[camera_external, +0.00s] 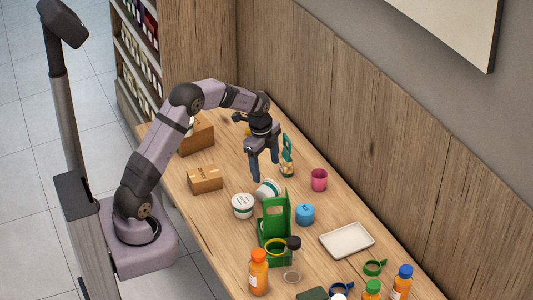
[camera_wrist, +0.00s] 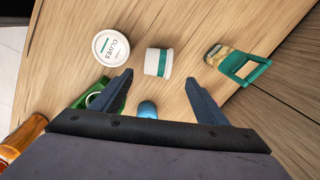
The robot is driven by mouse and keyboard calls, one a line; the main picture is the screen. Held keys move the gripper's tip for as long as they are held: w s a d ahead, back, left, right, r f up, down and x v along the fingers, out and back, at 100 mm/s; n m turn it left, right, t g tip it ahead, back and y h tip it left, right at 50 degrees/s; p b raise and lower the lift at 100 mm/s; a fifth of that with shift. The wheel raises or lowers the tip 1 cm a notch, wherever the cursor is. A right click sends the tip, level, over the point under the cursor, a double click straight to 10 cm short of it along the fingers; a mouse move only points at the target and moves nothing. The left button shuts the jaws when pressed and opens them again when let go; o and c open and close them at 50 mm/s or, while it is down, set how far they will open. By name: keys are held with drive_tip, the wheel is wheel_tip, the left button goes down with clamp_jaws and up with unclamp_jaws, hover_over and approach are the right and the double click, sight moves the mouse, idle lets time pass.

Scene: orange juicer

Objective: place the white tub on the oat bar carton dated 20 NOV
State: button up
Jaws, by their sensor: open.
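A white tub with a green band (camera_external: 267,189) lies tilted on the table; it also shows between and beyond my fingertips in the wrist view (camera_wrist: 158,62). A second white tub (camera_external: 242,206) stands beside it, its lid reading OLIVES in the wrist view (camera_wrist: 111,47). My gripper (camera_external: 265,168) is open and empty above the tilted tub, fingers pointing down (camera_wrist: 158,77). A small brown carton (camera_external: 205,180) lies left of the tubs. A larger brown carton (camera_external: 198,140) stands farther back, partly behind my arm, with a white and green item by it. No date is readable.
A green carrier (camera_external: 277,218), a blue cup (camera_external: 305,214) and a pink cup (camera_external: 319,180) stand near the tubs. A green-topped pack (camera_external: 287,158) is close to my gripper. Bottles and a white tray (camera_external: 347,240) fill the front. A wooden wall (camera_external: 340,110) borders the right.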

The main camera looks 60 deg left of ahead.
sight(267, 185)
drive_tip(key=shift+w+a+f+p, duration=0.15)
drive_tip(key=shift+f+p, duration=0.5)
drive_tip(key=shift+f, duration=1.1)
drive_tip(key=shift+w+a+f+p, duration=0.1)
drive_tip(key=shift+f+p, duration=0.55)
drive_tip(key=shift+f, duration=1.05)
drive_tip(key=c, duration=1.7)
drive_tip(key=shift+r+b, duration=1.3)
drive_tip(key=shift+r, duration=3.8)
